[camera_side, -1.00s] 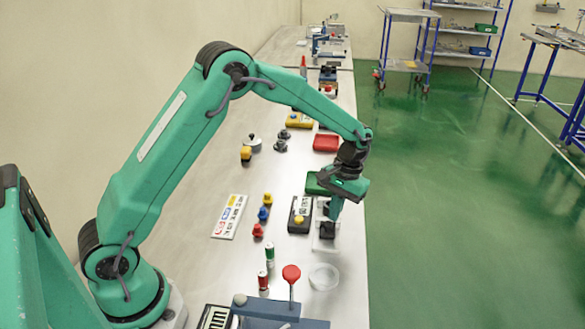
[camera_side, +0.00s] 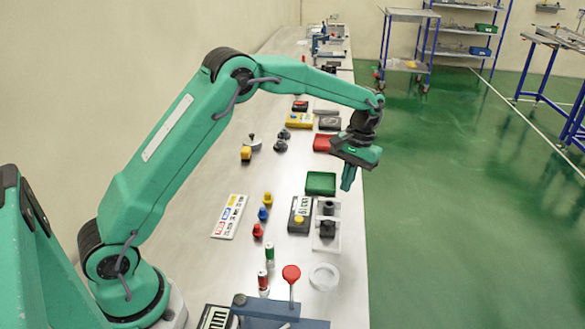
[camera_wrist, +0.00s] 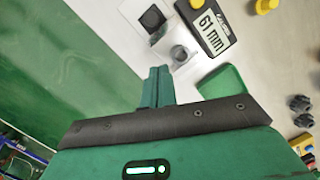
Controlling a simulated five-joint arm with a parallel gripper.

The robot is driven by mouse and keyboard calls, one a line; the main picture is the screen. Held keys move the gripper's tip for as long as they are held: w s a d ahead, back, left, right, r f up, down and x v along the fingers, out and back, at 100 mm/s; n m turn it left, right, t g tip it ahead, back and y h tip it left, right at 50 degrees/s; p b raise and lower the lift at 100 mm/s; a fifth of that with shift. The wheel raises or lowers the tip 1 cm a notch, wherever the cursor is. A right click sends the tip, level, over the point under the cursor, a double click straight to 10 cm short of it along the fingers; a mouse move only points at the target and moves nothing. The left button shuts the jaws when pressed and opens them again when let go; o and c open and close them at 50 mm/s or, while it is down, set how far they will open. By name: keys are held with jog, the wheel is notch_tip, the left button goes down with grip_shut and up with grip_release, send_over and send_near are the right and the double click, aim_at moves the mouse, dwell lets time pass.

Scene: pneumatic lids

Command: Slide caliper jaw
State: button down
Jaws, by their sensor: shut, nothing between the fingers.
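A black readout box (camera_side: 301,214) stands near the bench's right edge; in the wrist view the readout box (camera_wrist: 205,22) reads 61 mm. Right next to it is a pale plate (camera_side: 327,245) carrying a dark jaw block (camera_side: 327,229) and, farther back, another dark piece; in the wrist view the plate (camera_wrist: 133,10) is partly cut off at the top. My gripper (camera_side: 347,184) is shut and empty, raised above and beyond the plate, apart from it. Its closed fingers (camera_wrist: 156,84) show in the wrist view.
A green tray (camera_side: 321,183) and a red tray (camera_side: 323,143) lie farther back. Coloured knobs (camera_side: 264,213), a clear ring (camera_side: 323,277) and a red-knobbed lever (camera_side: 291,273) stand nearer. The bench edge drops to green floor at right.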

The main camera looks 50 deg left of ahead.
jog(key=v, duration=0.4)
jog(key=shift+w+a+r, duration=0.15)
jog(key=shift+r, duration=0.15)
jog(key=s+a+r+m+t, duration=0.15)
jog(key=s+r+t, duration=0.25)
jog(key=s+r, duration=0.85)
jog(key=s+f+m+t, duration=0.2)
jog(key=s+f+t, duration=0.1)
jog(key=s, duration=1.5)
jog(key=shift+s+a+t, duration=0.2)
jog(key=shift+s+t, duration=0.2)
jog(key=shift+t, duration=0.1)
